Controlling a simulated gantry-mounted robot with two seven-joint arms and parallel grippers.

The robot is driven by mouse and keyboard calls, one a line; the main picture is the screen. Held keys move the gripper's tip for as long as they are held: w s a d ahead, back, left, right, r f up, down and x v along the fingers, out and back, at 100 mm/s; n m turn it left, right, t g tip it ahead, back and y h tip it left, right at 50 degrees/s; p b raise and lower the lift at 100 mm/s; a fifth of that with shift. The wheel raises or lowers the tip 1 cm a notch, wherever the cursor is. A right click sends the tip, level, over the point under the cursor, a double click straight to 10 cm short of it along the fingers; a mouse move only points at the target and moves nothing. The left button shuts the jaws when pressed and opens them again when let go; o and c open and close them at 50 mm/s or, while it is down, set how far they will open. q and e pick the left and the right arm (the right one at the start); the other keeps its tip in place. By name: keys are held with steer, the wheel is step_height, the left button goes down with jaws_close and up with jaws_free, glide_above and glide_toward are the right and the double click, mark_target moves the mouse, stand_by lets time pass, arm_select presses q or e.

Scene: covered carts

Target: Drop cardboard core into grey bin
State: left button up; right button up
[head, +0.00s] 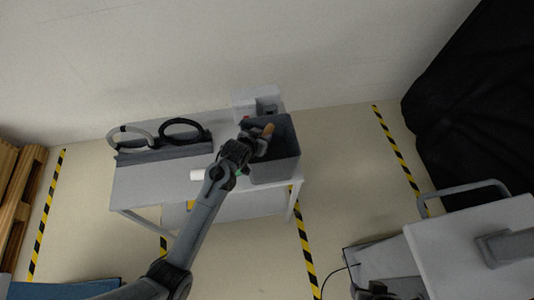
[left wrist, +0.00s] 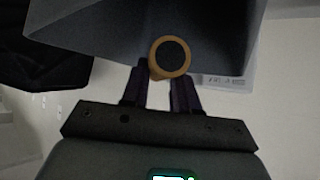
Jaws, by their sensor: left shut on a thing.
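The cardboard core (head: 268,130) is a short orange-brown tube. My left gripper (head: 259,138) is shut on it and holds it at the grey bin, over its opening as seen from above. In the left wrist view the core (left wrist: 171,56) shows end-on, a tan ring with a dark hole, between the two fingers of my left gripper (left wrist: 168,82). The grey bin (head: 277,173) stands at the right end of the white table. Its wall (left wrist: 215,30) fills the top of the left wrist view. My right gripper is not in view.
The table (head: 150,185) also carries a grey rack (head: 165,152) with a white ring (head: 130,130) and a black ring (head: 183,124). A white roll (head: 197,175) lies near the arm. A pale box-shaped device (head: 255,99) stands behind the bin. A cart (head: 470,250) is at lower right.

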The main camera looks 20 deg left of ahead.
arm_select(q)
steer(key=o, duration=1.1)
steer(key=shift+r, duration=0.1)
steer(key=v, duration=1)
steer(key=shift+s+r, duration=0.15)
steer(key=shift+s, duration=0.15)
steer(key=s+g+p, duration=0.3)
steer(key=s+p, duration=0.6)
steer(key=s, duration=0.7)
steer(key=s+r+g, duration=0.1)
steer(key=s+r, duration=0.1)
steer(key=s, duration=0.2)
steer(key=s+a+r+g+p, duration=0.1)
steer(key=s+r, duration=0.1)
steer(key=s, duration=0.2)
steer(key=s+r+g+y+p, duration=0.1)
steer(key=s+r, duration=0.1)
steer(key=s, duration=0.2)
steer(key=shift+a+r+g, duration=0.15)
steer(key=shift+r+g, duration=0.05)
steer(key=shift+g, duration=0.2)
